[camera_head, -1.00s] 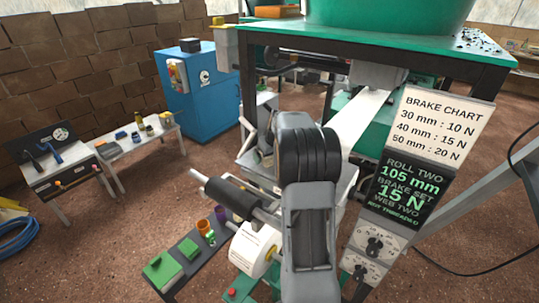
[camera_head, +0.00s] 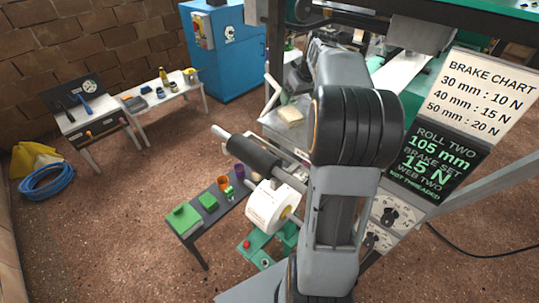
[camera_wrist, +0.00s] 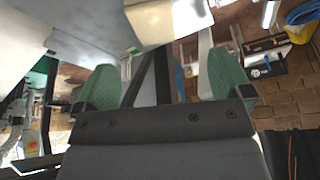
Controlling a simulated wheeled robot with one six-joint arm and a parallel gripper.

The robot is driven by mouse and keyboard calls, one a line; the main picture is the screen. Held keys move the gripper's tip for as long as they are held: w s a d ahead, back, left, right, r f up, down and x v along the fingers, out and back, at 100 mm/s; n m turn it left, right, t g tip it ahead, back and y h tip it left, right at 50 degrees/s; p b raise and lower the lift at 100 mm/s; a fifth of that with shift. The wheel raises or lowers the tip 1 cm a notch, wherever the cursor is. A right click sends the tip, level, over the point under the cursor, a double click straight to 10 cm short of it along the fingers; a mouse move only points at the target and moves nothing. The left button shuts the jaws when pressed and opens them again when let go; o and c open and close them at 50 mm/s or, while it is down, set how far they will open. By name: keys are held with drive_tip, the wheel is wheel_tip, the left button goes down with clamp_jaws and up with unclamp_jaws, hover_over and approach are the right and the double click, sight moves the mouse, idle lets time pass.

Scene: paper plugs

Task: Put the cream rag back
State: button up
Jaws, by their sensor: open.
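A small cream folded thing, likely the cream rag (camera_head: 290,115), lies on the grey metal top of the machine, left of my arm in the head view. In the wrist view a cream block-like shape (camera_wrist: 167,20), probably the same rag, sits at the top of the picture by a grey surface. My gripper (camera_wrist: 165,82) shows its two green-padded fingers spread wide, with nothing between them. The cream shape is beyond the fingertips, apart from them. In the head view the gripper itself is hidden by my arm.
A white paper roll (camera_head: 268,208) and a dark roller (camera_head: 254,157) stick out left of my arm. A low dark bench (camera_head: 187,238) holds green blocks and cups. A brake chart board (camera_head: 474,98) stands close on the right. The brown floor at left is largely open.

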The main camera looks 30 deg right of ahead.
drive_tip(key=s+a, duration=0.3)
drive_tip(key=a, duration=0.4)
drive_tip(key=s+a, duration=0.4)
drive_tip(key=a, duration=0.4)
drive_tip(key=s+a+f, duration=0.8)
drive_tip(key=s+a, duration=0.1)
drive_tip(key=s, duration=0.3)
drive_tip(key=shift+s+a+n+g, duration=0.35)
drive_tip(key=shift+n+g, duration=0.05)
drive_tip(key=shift+r, duration=0.1)
drive_tip(key=shift+r+p, duration=0.6)
drive_tip(key=shift+r, duration=0.15)
